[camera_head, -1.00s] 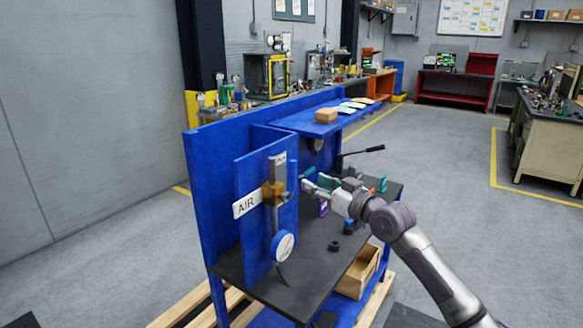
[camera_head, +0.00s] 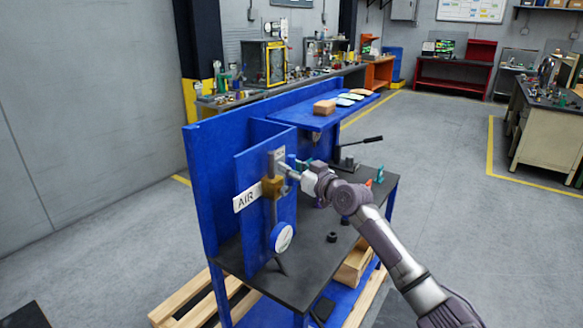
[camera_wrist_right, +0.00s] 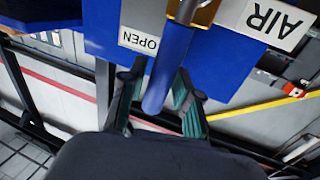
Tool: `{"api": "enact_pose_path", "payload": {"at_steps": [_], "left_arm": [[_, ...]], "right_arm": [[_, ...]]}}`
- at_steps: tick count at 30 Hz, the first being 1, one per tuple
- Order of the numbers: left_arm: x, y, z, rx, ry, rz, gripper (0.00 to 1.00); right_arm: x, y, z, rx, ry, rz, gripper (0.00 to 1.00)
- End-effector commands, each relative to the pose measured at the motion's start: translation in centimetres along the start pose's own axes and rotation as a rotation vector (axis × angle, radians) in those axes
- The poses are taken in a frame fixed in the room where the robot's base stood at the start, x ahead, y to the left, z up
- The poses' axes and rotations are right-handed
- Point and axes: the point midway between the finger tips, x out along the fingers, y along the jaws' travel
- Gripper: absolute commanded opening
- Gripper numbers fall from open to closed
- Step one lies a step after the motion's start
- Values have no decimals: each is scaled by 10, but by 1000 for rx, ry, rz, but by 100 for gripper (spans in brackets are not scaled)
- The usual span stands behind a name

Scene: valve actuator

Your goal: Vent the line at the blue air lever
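The blue air lever (camera_wrist_right: 170,72) hangs from a brass fitting in the right wrist view. The brass valve body (camera_head: 272,187) shows in the head view beside the white AIR label (camera_head: 247,199), on a blue panel. An OPEN label (camera_wrist_right: 138,40) is beside the lever. My right gripper (camera_head: 286,170) is at the valve; in the wrist view its teal-padded fingers (camera_wrist_right: 160,78) are apart, one on each side of the lever's end. A gap shows on both sides of the lever. My left gripper is not in view.
A round gauge (camera_head: 282,238) hangs below the valve. A black-handled lever (camera_head: 362,141) sticks out behind my right arm. The dark bench top (camera_head: 300,280) holds small parts. A blue shelf (camera_head: 310,121) with a box is above. Open floor lies to the right.

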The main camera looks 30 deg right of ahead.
Motion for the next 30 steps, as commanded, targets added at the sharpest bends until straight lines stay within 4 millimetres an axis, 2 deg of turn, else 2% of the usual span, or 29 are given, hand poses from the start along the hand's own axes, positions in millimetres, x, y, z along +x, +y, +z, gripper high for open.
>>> {"api": "enact_pose_path", "payload": {"at_steps": [1, 4, 5, 20, 30], "left_arm": [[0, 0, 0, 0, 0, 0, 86], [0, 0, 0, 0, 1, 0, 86], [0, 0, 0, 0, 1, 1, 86], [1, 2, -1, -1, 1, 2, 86], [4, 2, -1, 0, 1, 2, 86]], "right_arm": [[0, 0, 0, 0, 0, 0, 19], [0, 0, 0, 0, 0, 0, 2], [0, 0, 0, 0, 0, 0, 0], [0, 3, 0, 26, -7, 1, 0], [4, 19, 2, 219, -58, 4, 0]]}}
